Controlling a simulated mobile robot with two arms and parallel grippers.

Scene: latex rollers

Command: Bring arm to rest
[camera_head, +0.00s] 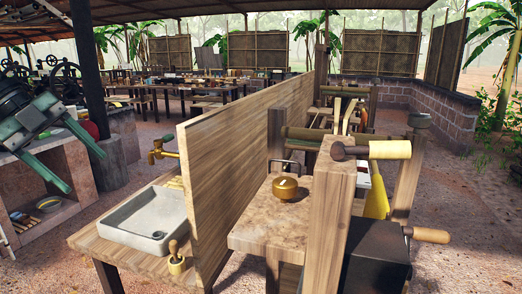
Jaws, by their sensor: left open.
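My left gripper (85,172) reaches in from the left edge with two green fingers. The fingers are spread apart with nothing between them. It hangs in the air in front of a stone-sided stand (60,172), apart from the sink and rollers. My right gripper is not in view.
A wooden bench holds a grey sink (148,222) and a small wooden-handled stamp (176,262). A wooden partition (235,150) separates it from a table with a brass pot (285,187). A roller machine (388,149) with a wooden crank handle (431,235) stands right. Dirt floor lies open at far right.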

